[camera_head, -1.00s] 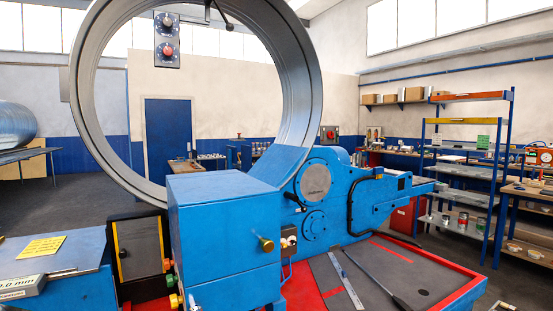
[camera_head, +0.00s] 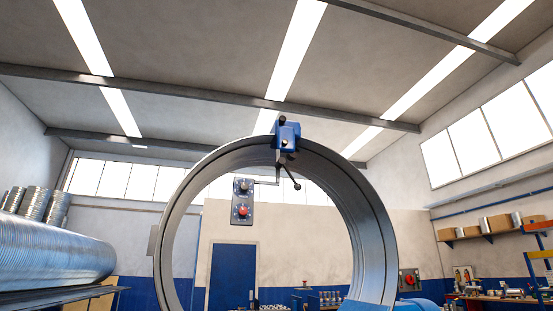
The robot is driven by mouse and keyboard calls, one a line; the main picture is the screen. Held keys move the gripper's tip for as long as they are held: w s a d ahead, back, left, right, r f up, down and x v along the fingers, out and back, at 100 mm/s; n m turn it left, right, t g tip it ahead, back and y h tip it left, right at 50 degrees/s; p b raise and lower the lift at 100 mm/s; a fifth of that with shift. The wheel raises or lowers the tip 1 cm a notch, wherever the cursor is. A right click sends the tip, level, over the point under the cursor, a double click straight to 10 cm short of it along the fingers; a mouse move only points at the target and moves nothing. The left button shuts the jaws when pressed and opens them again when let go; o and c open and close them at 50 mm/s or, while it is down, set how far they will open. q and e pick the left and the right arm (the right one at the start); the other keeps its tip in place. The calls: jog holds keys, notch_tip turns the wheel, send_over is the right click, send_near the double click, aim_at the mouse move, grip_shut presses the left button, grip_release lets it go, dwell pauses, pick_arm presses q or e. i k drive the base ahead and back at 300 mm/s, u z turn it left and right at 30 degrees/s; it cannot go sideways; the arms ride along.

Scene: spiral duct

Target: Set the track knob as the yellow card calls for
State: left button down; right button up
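A small grey control box (camera_head: 242,200) hangs from a thin arm inside the big metal ring (camera_head: 172,245). It carries a dark knob (camera_head: 242,186) above and a red knob (camera_head: 242,211) below. The labels and dial marks are too small to read, so I cannot tell which is the track knob or where either points. The yellow card is not in view now. Neither of my grippers shows.
A blue clamp block (camera_head: 287,136) with a black-knobbed lever sits on top of the ring. A large spiral duct (camera_head: 50,255) lies at left. A grey box with a red button (camera_head: 409,280) is right of the ring. Shelves stand far right.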

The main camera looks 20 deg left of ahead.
aim_at(244, 185)
jog(key=k, duration=0.6)
jog(key=u, duration=0.35)
jog(key=i, duration=0.7)
jog(key=u, duration=1)
jog(key=i, duration=0.75)
jog(key=u, duration=0.3)
